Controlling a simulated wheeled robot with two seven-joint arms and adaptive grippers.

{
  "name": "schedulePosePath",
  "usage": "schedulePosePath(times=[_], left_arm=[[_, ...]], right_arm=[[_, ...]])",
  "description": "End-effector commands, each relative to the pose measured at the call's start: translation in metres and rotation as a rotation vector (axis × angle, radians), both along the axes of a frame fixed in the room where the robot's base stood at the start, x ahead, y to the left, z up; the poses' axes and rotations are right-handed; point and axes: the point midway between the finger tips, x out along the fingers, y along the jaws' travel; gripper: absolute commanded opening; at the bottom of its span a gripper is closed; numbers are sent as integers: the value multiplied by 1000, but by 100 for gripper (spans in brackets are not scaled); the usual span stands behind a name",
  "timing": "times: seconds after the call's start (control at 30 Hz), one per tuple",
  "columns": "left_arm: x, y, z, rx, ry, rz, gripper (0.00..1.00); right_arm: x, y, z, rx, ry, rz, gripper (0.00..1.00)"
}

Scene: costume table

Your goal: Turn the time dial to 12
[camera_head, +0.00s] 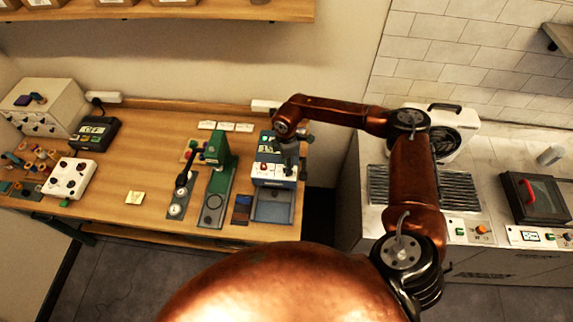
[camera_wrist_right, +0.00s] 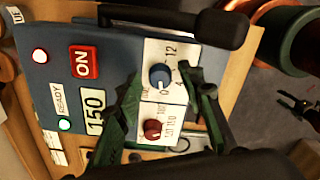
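The machine (camera_head: 272,190) with a blue-grey front stands at the right end of the wooden table. In the right wrist view its panel (camera_wrist_right: 50,85) has a blue dial (camera_wrist_right: 160,77) beside the marks 12, 0 and 4. I cannot tell surely which mark the dial points at. A red dial (camera_wrist_right: 152,129) sits beside temperature-like numbers. My right gripper (camera_wrist_right: 161,75) is open, its two green fingers apart on either side of the blue dial; contact is unclear. In the head view this gripper (camera_head: 289,152) is over the machine's top. My left gripper is not in view.
The panel has a red ON button (camera_wrist_right: 83,62), a lit READY lamp (camera_wrist_right: 65,124) and a display (camera_wrist_right: 95,113) reading 150. A black handle (camera_wrist_right: 190,25) runs beside the dials. A green press (camera_head: 217,170) stands left of the machine. A steel counter (camera_head: 480,205) lies right.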

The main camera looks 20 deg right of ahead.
Motion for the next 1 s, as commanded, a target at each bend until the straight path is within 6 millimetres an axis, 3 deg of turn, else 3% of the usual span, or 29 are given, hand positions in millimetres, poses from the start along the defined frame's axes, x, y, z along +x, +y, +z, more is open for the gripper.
schedulePosePath(times=[0.5, 1.0], left_arm=[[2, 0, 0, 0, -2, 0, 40], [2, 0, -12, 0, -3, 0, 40]], right_arm=[[0, 0, 0, 0, 0, 0, 0], [0, 0, -1, -1, 0, 118, 0]])
